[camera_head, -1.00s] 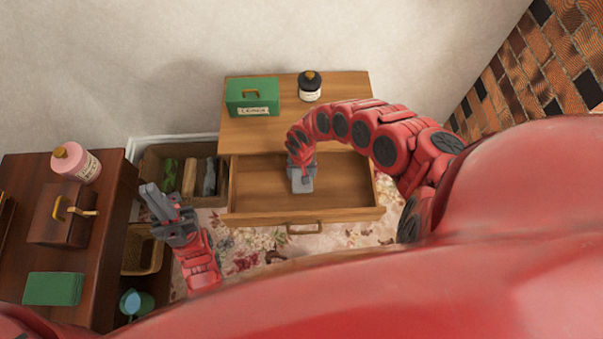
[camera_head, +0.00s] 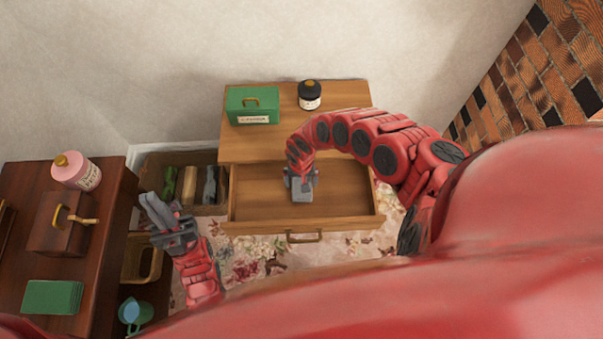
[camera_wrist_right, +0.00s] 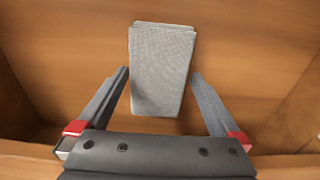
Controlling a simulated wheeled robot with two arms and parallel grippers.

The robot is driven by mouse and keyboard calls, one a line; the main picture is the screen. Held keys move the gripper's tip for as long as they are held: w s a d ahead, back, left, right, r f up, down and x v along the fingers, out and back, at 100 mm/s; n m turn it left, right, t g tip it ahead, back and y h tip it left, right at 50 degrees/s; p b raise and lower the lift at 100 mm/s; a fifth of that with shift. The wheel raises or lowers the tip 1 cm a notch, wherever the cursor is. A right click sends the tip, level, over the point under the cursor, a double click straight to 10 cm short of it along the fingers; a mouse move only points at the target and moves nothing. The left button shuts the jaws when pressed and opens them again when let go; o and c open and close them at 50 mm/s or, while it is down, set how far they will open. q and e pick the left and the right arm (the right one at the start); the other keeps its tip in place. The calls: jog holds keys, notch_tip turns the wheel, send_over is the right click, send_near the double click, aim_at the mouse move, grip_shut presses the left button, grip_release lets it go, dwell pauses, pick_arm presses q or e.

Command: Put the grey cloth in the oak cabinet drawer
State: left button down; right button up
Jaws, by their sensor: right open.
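The grey cloth (camera_head: 302,191) is a small folded rectangle inside the pulled-out drawer (camera_head: 345,207) of the oak cabinet (camera_head: 295,148). In the right wrist view the cloth (camera_wrist_right: 161,70) lies on the wooden drawer floor, between and beyond the fingertips. My right gripper (camera_wrist_right: 160,80) is open, with a gap between each finger and the cloth. In the head view my right gripper (camera_head: 301,178) is low inside the drawer, at the cloth. My left gripper (camera_head: 156,210) is empty, left of the drawer; its finger gap is unclear.
A green box (camera_head: 252,106) and a dark bottle (camera_head: 309,95) stand on the cabinet top. A crate (camera_head: 150,165) of rolled items is left of the drawer.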

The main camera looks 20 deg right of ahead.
notch_tip(320, 180, up, 11)
jog(key=p, duration=0.4)
jog(key=shift+r, duration=0.15)
jog(key=shift+s, duration=0.1)
